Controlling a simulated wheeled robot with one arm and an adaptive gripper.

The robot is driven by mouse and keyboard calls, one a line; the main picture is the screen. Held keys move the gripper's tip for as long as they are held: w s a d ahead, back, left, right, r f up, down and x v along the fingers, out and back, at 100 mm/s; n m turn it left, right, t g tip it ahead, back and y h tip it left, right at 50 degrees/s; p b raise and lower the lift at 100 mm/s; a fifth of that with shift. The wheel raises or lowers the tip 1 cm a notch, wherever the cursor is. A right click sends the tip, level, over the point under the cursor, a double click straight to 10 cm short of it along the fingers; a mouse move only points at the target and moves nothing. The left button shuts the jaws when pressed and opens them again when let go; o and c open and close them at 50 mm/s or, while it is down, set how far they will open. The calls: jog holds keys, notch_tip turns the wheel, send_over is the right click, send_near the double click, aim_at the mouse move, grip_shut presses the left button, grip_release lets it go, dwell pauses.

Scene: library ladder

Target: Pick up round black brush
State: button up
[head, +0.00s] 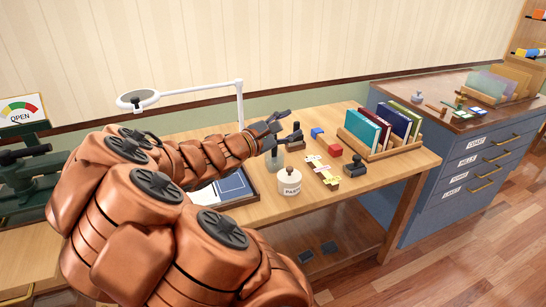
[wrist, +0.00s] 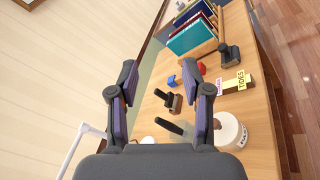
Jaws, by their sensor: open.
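My gripper (wrist: 168,80) is open and empty, high over the back of the wooden workbench; it also shows in the head view (head: 288,126). Between and below its fingers in the wrist view are two dark-handled things. One is a short black handle on a brown block (wrist: 173,101). The other is a black rod-like handle (wrist: 170,127) nearer the palm, its lower end unclear. I cannot tell for sure which is the round black brush. In the head view my gripper partly covers this spot, over a greyish jar (head: 275,160).
A white paste jar (head: 289,182) stands close by. Small red (head: 334,149) and blue (head: 317,133) blocks, label pieces (head: 322,170), a black stamp (head: 355,167) and a book rack (head: 371,151) lie to the right. A white lamp arm (head: 205,88) rises behind my arm.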

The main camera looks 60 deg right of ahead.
jog(key=w+d+f+n+t+h+b, duration=0.1)
jog(key=w+d+f+n+t+h, duration=0.1)
jog(key=w+d+f+n+t, duration=0.5)
jog(key=n+y+p, duration=0.1)
jog(key=n+y, duration=0.1)
jog(key=n, duration=0.5)
send_over(274, 151)
jog(key=d, duration=0.1)
jog(key=shift+w+f, duration=0.2)
jog(key=shift+f, duration=1.75)
jog(key=shift+w+f, duration=0.15)
jog(key=shift+f, duration=1.75)
grip_shut()
